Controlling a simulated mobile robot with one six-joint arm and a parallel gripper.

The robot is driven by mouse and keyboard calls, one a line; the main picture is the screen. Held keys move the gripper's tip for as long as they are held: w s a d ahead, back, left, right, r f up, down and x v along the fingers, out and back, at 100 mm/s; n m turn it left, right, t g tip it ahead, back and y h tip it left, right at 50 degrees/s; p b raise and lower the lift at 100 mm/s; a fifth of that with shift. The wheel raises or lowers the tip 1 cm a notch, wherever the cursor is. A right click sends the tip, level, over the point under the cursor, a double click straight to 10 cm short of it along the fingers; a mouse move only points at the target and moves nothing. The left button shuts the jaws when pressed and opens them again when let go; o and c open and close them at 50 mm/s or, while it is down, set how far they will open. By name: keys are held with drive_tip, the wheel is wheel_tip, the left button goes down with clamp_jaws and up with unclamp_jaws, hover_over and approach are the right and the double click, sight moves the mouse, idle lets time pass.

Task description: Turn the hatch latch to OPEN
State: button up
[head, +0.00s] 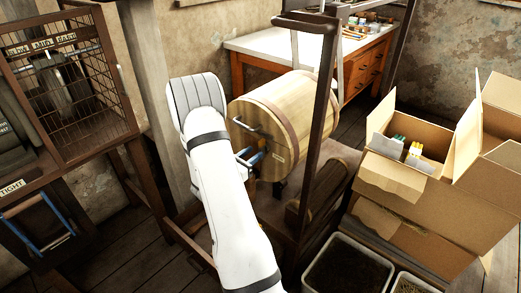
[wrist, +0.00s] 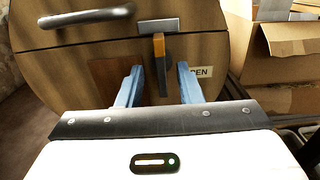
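My gripper (wrist: 160,69) has two blue fingers, one on each side of the latch, with a visible gap on both sides. It is open and holds nothing. In the head view the gripper (head: 250,157) is at the barrel's front face, and the latch is hard to make out.
A metal bar handle (wrist: 85,17) is at the upper left of the hatch. A dark upright frame (head: 318,120) stands close to the barrel's right. Cardboard boxes (head: 430,205) and a bin (head: 350,245) crowd the right. A wire cage (head: 75,85) is at left.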

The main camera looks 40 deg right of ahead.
sight(261, 159)
drive_tip(key=d, duration=0.5)
drive_tip(key=shift+w+d, duration=0.2)
drive_tip(key=shift+d, duration=0.05)
drive_tip(key=c, duration=0.6)
